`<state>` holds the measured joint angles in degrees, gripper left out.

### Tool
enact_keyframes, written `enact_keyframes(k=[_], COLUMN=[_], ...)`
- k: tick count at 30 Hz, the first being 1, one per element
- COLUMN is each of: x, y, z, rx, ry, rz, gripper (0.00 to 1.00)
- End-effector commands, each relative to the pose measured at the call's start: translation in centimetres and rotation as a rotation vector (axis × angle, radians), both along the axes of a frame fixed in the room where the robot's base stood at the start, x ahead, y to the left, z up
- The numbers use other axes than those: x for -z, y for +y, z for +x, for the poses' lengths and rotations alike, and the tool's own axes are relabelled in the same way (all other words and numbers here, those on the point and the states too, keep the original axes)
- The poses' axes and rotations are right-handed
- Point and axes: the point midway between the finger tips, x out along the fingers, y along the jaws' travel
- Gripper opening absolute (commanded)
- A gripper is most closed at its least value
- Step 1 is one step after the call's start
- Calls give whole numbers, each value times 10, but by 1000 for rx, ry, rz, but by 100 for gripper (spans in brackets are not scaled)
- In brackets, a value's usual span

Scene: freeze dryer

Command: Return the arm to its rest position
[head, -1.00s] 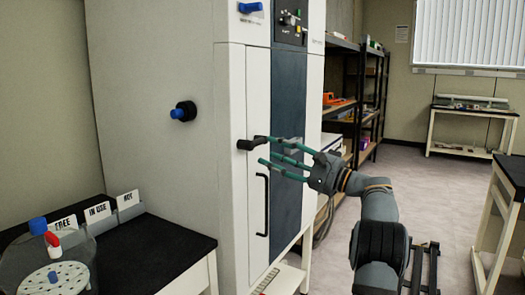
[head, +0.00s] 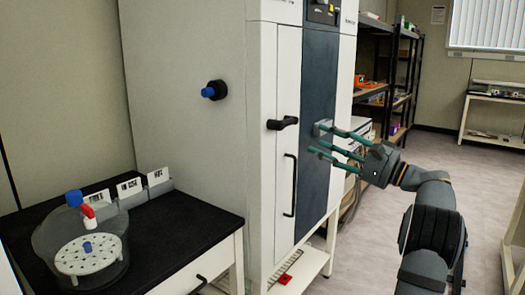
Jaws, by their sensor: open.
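My gripper (head: 317,139) has teal fingers, spread open and empty. It is in the right half of the head view, in front of the dark door panel of the tall freeze dryer (head: 190,50). Its fingertips point left and lie to the right of the black latch handle (head: 283,123), with a visible gap between them. One upper fingertip overlaps a small grey fitting (head: 323,127) on the panel; I cannot tell whether they touch. My arm reaches in from the lower right.
A black-topped bench (head: 190,235) at left holds a clear round vessel (head: 50,235) with a perforated white disc, and label cards (head: 130,188). A long vertical door handle (head: 290,185) is below the latch. Shelving (head: 400,75) stands behind my gripper. Open floor lies at right.

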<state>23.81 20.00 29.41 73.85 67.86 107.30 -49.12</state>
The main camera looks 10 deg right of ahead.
Motion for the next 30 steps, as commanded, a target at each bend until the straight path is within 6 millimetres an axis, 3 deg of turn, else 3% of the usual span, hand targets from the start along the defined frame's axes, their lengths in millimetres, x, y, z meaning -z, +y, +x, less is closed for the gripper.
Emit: enact_keyframes(k=[12,18,22,30], x=[-14,-19,-20,-20], y=[54,72,77,68], z=[56,75,82,80], rx=[-8,-8,-7,3], ry=[1,3,3,15], rz=[0,0,2,14], gripper=[45,45,45,45])
